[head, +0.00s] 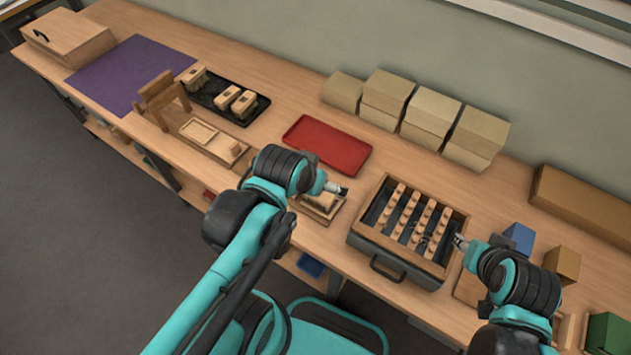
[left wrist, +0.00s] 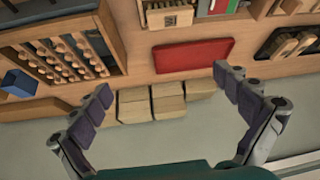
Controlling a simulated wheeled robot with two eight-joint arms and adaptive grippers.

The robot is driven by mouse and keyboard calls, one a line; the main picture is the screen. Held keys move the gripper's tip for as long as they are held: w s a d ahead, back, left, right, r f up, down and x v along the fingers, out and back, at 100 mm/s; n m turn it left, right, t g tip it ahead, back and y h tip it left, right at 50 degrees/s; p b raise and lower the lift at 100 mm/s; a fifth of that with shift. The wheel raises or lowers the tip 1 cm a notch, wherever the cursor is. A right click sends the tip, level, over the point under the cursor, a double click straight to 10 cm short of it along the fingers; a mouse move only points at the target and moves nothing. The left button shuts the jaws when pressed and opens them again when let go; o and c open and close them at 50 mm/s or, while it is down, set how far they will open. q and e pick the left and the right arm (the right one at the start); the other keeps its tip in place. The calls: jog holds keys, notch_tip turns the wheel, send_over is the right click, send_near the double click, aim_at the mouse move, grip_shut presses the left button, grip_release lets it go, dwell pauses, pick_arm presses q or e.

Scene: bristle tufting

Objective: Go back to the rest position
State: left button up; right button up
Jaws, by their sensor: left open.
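My left gripper (head: 337,189) hangs above the bench, by a small wooden tray (head: 318,208) left of the drawer box. In the left wrist view its two fingers (left wrist: 165,95) stand wide apart with nothing between them. My right gripper (head: 461,242) is at the right edge of the wooden drawer box (head: 398,262); it is too small to tell whether its fingers are open or shut. The box holds rows of round wooden pieces (head: 408,216), also seen in the left wrist view (left wrist: 66,58).
A red tray (head: 328,145) lies behind my left gripper. Stacked tan boxes (head: 430,118) line the wall. A black tray (head: 226,96) with wooden blocks, a purple mat (head: 130,72) and a wooden case (head: 66,38) are at left. A blue block (head: 519,238) stands right.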

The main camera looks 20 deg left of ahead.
pick_arm(q)
jog(key=shift+s+d+r+t, duration=0.15)
jog(key=shift+s+d+t, duration=0.05)
jog(key=shift+s+t, duration=0.35)
jog(key=shift+f+b, duration=0.8)
